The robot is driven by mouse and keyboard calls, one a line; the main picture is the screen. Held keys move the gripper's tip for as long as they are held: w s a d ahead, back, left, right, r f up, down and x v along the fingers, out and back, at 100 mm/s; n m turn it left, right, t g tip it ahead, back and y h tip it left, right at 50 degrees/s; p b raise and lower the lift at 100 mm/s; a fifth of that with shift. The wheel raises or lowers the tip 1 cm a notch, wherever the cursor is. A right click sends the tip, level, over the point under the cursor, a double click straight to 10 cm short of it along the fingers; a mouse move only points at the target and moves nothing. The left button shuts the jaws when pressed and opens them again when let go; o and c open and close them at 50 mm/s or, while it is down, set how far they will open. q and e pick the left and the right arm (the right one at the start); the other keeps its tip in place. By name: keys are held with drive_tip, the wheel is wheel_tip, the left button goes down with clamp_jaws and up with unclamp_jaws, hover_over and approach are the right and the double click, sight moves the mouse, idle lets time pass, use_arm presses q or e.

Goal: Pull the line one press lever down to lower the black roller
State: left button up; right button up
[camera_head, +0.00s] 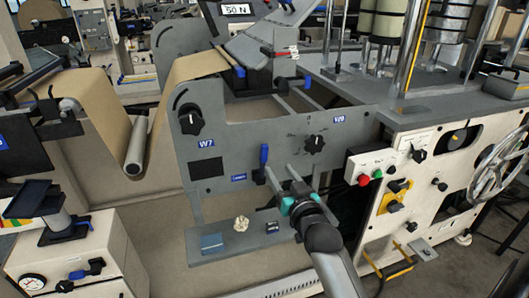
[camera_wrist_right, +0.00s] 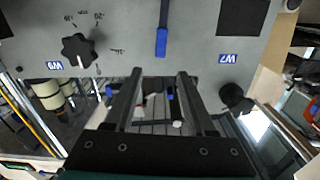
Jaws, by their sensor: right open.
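A blue-handled lever (camera_head: 264,154) stands roughly upright on the grey side panel (camera_head: 215,130), beside a small blue label (camera_head: 238,178). In the wrist view the blue handle (camera_wrist_right: 162,42) appears just beyond my fingertips, lined up with the gap between them. My right gripper (camera_head: 281,171) is open and empty, in front of the panel just right of and below the handle. Its two fingers also show in the wrist view (camera_wrist_right: 160,76), apart with nothing between them. I cannot clearly make out the black roller. My left gripper is out of view.
Black knobs (camera_head: 190,122) (camera_head: 314,144) sit on the panel either side of the lever. A control box (camera_head: 370,168) with red and green buttons stands right of my arm. A ledge (camera_head: 205,256) with small items lies below. Brown paper (camera_head: 100,105) hangs left.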

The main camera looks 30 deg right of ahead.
sight(266, 150)
drive_tip(key=b+x, duration=0.3)
drive_tip(key=x, duration=0.7)
drive_tip(key=shift+a+f, duration=0.1)
use_arm(q)
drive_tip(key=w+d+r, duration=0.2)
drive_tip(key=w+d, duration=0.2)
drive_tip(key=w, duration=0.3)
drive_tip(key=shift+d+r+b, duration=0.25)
drive_tip(key=shift+b, duration=0.1)
use_arm(e)
drive_tip(key=shift+x, duration=0.9)
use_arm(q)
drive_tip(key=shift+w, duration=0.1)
use_arm(e)
clamp_jaws()
